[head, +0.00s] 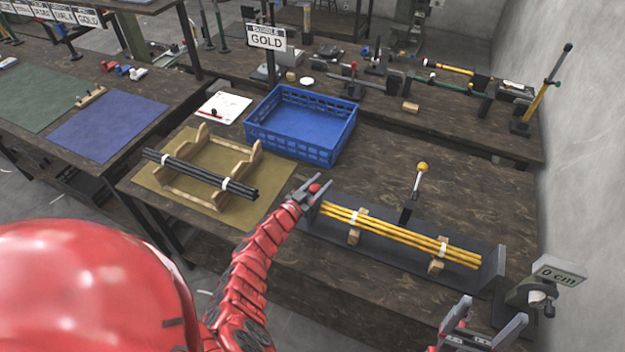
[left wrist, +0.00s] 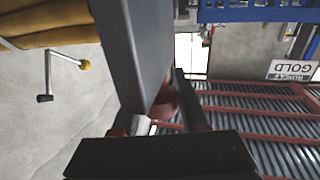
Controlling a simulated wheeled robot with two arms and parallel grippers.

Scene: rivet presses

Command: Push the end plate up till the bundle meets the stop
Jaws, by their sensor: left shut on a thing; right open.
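A bundle of yellow rods (head: 400,237) with white bands lies across wooden blocks on a dark tray (head: 385,258). The grey end plate (head: 310,213) stands at the bundle's left end; it also fills the upper middle of the left wrist view (left wrist: 135,50). My left gripper (head: 312,190) is shut on the plate's red knob (left wrist: 166,100), its fingers partly hidden. The upright grey stop (head: 493,267) stands at the right end. The rod ends lie close to it; I cannot tell whether they touch. My right gripper (head: 492,312) is open and empty, low at the right.
A black rod bundle (head: 200,175) rests in a wooden cradle on an olive mat. Behind is an empty blue crate (head: 305,125). A yellow-knobbed lever (head: 420,170) rises behind the yellow rods. A "0 cm" sign (head: 558,272) stands at the right near the wall.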

